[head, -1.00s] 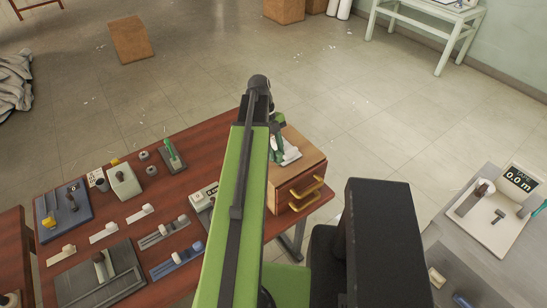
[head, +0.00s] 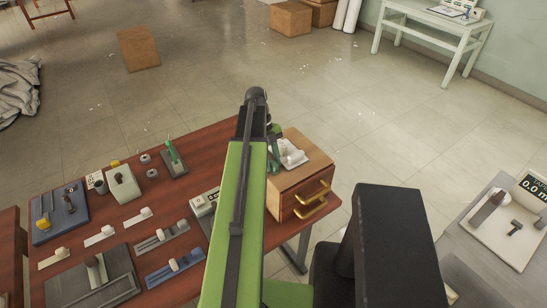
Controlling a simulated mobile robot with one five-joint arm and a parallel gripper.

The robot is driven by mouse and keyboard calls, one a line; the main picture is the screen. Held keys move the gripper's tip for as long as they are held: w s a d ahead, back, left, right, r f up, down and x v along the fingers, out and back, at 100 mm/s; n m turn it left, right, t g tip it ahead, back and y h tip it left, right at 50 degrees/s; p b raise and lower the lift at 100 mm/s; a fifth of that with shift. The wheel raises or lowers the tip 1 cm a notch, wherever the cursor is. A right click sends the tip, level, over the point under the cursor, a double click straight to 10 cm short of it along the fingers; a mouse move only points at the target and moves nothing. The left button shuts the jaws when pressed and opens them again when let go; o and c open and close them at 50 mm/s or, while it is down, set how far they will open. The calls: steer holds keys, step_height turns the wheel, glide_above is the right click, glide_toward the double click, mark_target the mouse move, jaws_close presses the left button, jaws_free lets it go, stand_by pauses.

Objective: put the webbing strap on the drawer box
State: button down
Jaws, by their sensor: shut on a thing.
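The wooden drawer box (head: 318,164) with two brass handles stands at the right end of the red-brown table. My gripper (head: 279,156) is over the left part of its top, partly hidden behind my green arm. A pale, crumpled bundle, seemingly the webbing strap (head: 293,154), is at the gripper's fingers. The gripper is shut on it. The bundle is over the box top, low and close to it; I cannot tell whether it touches.
The red-brown table (head: 207,142) holds a green-handled tool stand (head: 173,158), slider panels (head: 162,237) and a blue lever panel (head: 62,214). A grey bench (head: 480,262) is at the right. The right part of the box top is bare.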

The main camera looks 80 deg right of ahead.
steer(key=c, duration=1.1)
jaws_free()
steer(key=shift+f, duration=0.1)
steer(key=shift+r+p, duration=0.5)
steer(key=p+v, duration=1)
steer(key=v, duration=0.1)
steer(key=shift+w+d+r, duration=0.1)
steer(key=shift+w+d, duration=0.05)
steer(key=shift+w, duration=0.05)
